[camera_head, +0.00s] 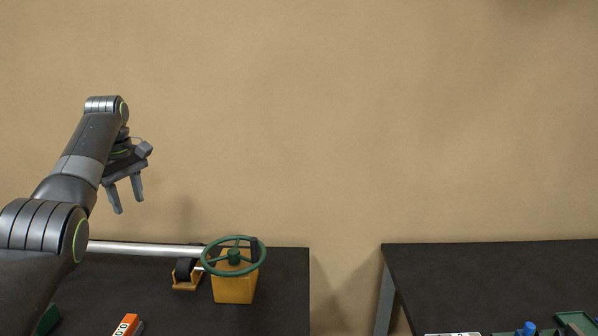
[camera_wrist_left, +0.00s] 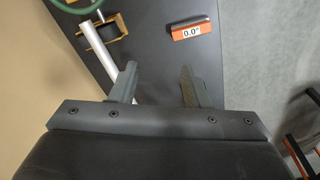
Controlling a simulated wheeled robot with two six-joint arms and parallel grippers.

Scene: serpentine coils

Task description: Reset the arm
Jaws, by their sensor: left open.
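My left arm comes in from the left in the head view, raised above the dark left table (camera_head: 170,300). My left gripper (camera_head: 127,200) hangs in the air over the table's back part, its two fingers apart with nothing between them. In the left wrist view the left gripper (camera_wrist_left: 158,85) also shows spread and empty, above the table. My right gripper is not in view.
A yellow block valve (camera_head: 233,289) with a green handwheel (camera_head: 233,240) joins a silver pipe (camera_head: 150,249) on the left table. An orange-ended display (camera_wrist_left: 191,30) reads 0.0°. A gap separates the right table (camera_head: 490,280), which holds several small items.

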